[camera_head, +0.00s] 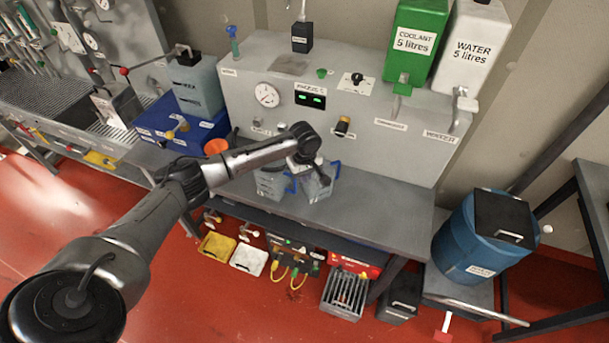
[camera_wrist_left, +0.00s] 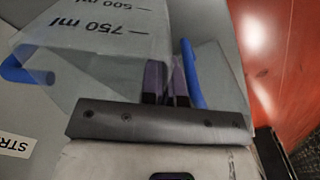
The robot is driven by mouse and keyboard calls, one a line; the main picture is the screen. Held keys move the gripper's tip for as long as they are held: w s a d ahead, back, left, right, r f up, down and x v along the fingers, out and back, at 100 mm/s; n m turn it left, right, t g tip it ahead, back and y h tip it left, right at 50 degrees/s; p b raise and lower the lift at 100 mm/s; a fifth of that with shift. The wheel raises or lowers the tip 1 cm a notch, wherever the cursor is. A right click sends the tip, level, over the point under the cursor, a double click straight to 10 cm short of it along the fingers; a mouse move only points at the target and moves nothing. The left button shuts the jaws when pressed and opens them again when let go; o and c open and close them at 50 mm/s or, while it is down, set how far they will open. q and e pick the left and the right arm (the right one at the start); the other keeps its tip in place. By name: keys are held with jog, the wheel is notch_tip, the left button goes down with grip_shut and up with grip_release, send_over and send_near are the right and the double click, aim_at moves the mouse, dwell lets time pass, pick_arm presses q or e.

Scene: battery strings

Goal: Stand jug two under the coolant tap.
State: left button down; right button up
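Two clear jugs with blue handles stand close together on the grey bench, a left jug (camera_head: 270,184) and a right jug (camera_head: 319,186). I cannot read which is jug two. My left gripper (camera_head: 312,168) is at the right jug, its fingers largely hidden. In the left wrist view a clear jug wall marked 750 ml (camera_wrist_left: 110,40) fills the upper left, with a blue handle (camera_wrist_left: 190,75) beside the fingers (camera_wrist_left: 166,82). The fingers are close together; whether they grip anything is unclear. The coolant tap (camera_head: 401,86) hangs below the green coolant tank (camera_head: 416,40). My right gripper is not in view.
The white water tank (camera_head: 474,45) with its own tap (camera_head: 463,98) is to the right of the coolant tank. The bench top (camera_head: 385,218) is clear right of the jugs. An orange cup (camera_head: 216,147) and a blue box (camera_head: 160,122) stand to the left.

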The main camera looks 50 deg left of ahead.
pick_arm(q)
jog(key=c, duration=1.6)
grip_release()
jog(key=shift+c, duration=0.2)
